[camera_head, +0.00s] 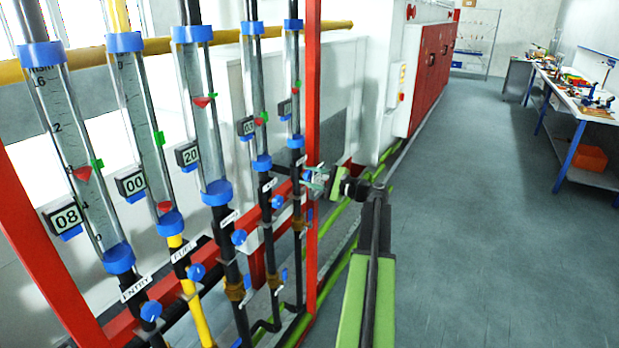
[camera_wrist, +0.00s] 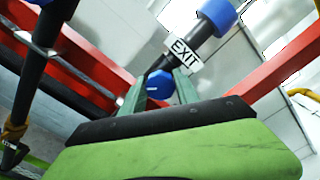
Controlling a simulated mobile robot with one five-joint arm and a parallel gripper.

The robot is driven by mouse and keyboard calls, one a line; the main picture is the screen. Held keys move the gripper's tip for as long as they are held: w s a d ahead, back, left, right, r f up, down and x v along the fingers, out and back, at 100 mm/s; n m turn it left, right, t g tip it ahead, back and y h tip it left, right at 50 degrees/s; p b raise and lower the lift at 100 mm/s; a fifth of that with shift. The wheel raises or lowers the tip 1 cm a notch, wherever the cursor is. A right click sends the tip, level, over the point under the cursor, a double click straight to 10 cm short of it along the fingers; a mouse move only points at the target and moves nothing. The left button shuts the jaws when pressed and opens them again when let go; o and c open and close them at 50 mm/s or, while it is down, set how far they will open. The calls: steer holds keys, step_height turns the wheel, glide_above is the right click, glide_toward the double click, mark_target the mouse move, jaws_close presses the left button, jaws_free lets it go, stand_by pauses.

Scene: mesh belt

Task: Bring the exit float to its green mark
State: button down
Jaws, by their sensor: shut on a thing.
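The exit tube (camera_head: 292,75) is the farthest and rightmost of the upright glass tubes in the head view. The EXIT label (camera_wrist: 183,53) shows in the wrist view on a black pipe, above the blue valve knob (camera_wrist: 158,84). My gripper (camera_wrist: 160,88) is shut on this knob, one finger on each side.
Several other tubes with blue collars stand to the left, with the entry label (camera_head: 137,289) on the nearest. A red frame post (camera_head: 312,100) stands right beside the exit tube. The floor (camera_head: 480,200) on the right is clear up to a workbench (camera_head: 580,100).

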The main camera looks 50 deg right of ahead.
stand_by(0.4)
steer(key=c, duration=0.9)
jaws_free()
steer(key=shift+s, duration=0.1)
steer(key=v, duration=1.7)
steer(key=shift+s, duration=0.15)
